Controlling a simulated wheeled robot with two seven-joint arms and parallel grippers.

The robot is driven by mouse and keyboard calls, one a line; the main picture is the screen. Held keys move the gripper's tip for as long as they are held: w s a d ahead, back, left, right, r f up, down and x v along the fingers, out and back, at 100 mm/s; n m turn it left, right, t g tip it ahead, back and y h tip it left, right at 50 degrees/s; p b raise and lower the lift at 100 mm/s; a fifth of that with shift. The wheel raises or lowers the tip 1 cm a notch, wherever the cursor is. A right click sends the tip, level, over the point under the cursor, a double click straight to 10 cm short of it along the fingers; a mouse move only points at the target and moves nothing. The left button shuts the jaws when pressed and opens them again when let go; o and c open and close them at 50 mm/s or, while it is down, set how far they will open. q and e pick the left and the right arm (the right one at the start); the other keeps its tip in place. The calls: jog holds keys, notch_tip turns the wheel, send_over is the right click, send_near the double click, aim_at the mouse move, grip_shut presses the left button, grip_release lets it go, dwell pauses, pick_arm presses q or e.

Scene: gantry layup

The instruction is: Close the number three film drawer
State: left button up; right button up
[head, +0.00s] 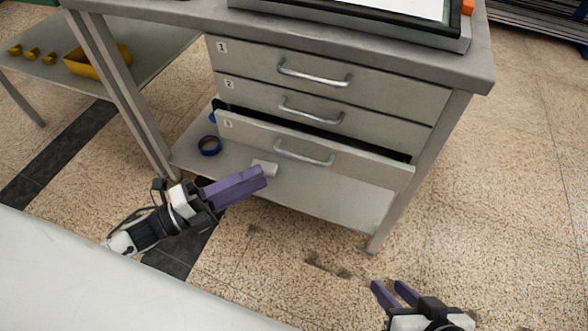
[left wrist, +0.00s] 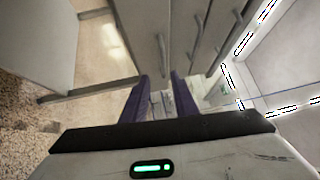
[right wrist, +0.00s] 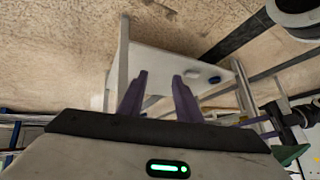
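The number three drawer (head: 365,168) is the lowest of the drawers in the grey bench and stands partly open, with a dark gap above its front. Its metal handle (head: 304,152) is in the middle of its front and also shows in the left wrist view (left wrist: 163,48). My left gripper (head: 264,174) has purple fingers and is in front of and below the drawer's left part, apart from the handle. In the left wrist view its fingers stand apart with nothing between them. My right gripper (head: 392,288) is open and empty, low at the right, away from the drawer.
Drawers one (head: 250,58) and two (head: 260,92) above look shut. A lower shelf (head: 330,192) holds a blue ring (head: 209,146) and a small pale block (head: 265,167). A bench leg (head: 390,220) stands right of the drawer. Floor in front is clear.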

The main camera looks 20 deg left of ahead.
pick_arm(q)
jog(key=w+d+r+m+g+h+b, duration=0.1)
jog(key=w+d+m+b, duration=0.1)
jog(key=w+d, duration=0.4)
jog(key=shift+w+d+r, duration=0.2)
jog(key=shift+d+r, duration=0.15)
jog(key=shift+d, duration=0.25)
jog(key=shift+c, duration=0.4)
grip_shut()
dwell(0.8)
